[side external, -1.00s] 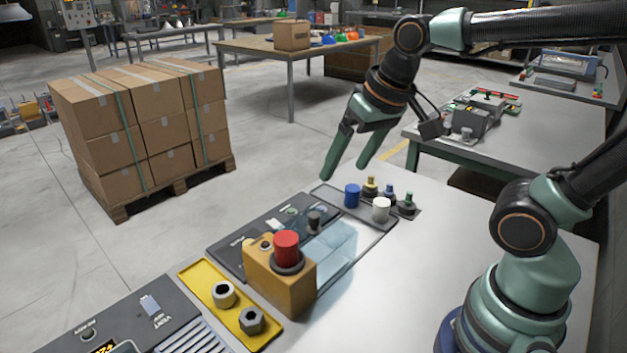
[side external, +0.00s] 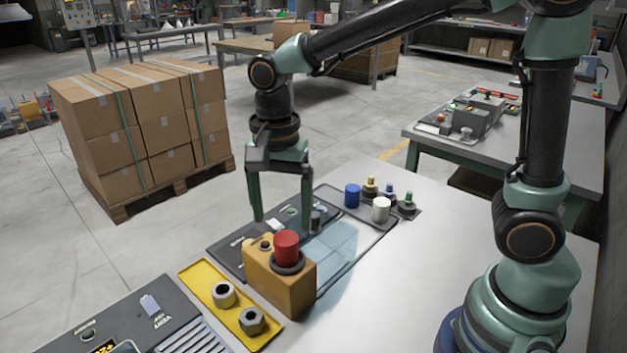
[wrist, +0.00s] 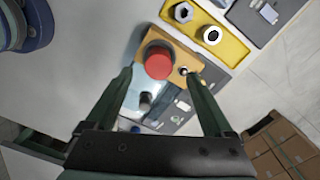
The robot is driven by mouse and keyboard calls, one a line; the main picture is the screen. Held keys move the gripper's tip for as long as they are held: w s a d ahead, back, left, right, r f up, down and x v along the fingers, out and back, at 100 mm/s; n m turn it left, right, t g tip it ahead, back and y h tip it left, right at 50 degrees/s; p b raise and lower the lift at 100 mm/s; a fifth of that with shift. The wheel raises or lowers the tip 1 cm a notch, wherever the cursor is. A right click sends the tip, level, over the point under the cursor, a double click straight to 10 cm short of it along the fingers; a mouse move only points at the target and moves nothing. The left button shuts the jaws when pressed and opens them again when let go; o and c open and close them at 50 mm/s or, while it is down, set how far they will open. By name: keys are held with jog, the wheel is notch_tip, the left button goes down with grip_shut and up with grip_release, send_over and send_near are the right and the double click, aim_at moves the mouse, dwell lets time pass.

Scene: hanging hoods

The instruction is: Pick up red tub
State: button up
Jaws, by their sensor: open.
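The red tub (side external: 286,246) is a short red cylinder seated in a dark ring on top of an orange-yellow block (side external: 283,287). It also shows in the wrist view (wrist: 158,62), between and just beyond my fingertips. My gripper (side external: 281,224) is open and points down, its fingers above and behind the block in the side view. Nothing is between the fingers, and I see no contact with the tub. In the wrist view my gripper (wrist: 161,78) has a finger on either side of the tub's line.
A small dark grey peg (side external: 315,222) stands behind the block. A yellow tray (side external: 205,272) with a white ring and a dark nut lies to the left.

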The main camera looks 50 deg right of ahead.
aim_at(285, 237)
jog(key=shift+d+f, duration=0.15)
jog(key=shift+f, duration=1.75)
jog(key=shift+d+f, duration=0.15)
jog(key=shift+f, duration=1.7)
grip_shut()
jog(key=shift+w+r, duration=0.1)
jog(key=shift+r, duration=0.05)
